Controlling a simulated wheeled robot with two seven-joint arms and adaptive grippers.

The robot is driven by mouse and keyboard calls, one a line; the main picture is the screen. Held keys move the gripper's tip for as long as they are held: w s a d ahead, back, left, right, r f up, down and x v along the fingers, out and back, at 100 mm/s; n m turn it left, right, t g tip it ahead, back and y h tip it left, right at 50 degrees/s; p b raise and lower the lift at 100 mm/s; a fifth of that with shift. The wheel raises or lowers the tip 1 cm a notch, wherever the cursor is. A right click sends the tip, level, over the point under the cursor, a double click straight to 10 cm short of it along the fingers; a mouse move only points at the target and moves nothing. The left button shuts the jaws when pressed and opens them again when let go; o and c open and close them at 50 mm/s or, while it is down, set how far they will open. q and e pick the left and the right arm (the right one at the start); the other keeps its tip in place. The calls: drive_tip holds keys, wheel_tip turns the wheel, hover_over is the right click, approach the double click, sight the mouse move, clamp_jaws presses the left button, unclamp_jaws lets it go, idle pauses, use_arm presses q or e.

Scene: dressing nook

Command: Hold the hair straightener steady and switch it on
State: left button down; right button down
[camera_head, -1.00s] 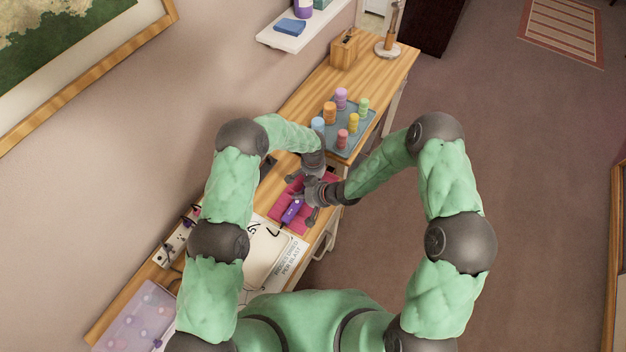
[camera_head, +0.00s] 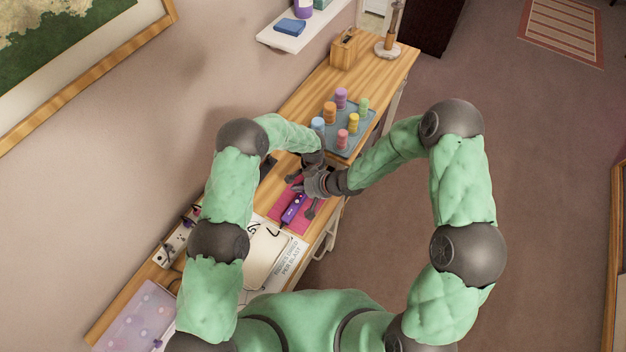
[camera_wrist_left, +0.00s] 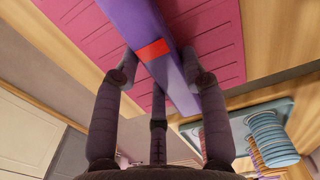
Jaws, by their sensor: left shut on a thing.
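The purple hair straightener (camera_head: 293,210) lies over a pink mat (camera_head: 283,222) on the wooden counter. In the left wrist view its purple body (camera_wrist_left: 133,22) crosses the frame at a slant, with a red patch (camera_wrist_left: 152,50) on it. My left gripper (camera_wrist_left: 157,72) is shut on the straightener, its fingers on both sides of the body. In the head view the left gripper is mostly hidden by the right one. My right gripper (camera_head: 304,197) is just above the far end of the visible straightener; its finger opening is unclear, and I cannot tell if it touches.
A grey-blue tray (camera_head: 366,128) with several coloured stacked rollers stands beyond the mat. A white sheet (camera_head: 262,258) and a power strip (camera_head: 178,243) lie on the near side. A wooden block (camera_head: 344,52) stands at the far end. The wall borders the counter on the left.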

use_arm(q)
drive_tip(key=c, duration=0.6)
unclamp_jaws()
drive_tip(key=shift+r, duration=0.1)
wheel_tip(320, 180, up, 12)
drive_tip(key=shift+f, duration=0.1)
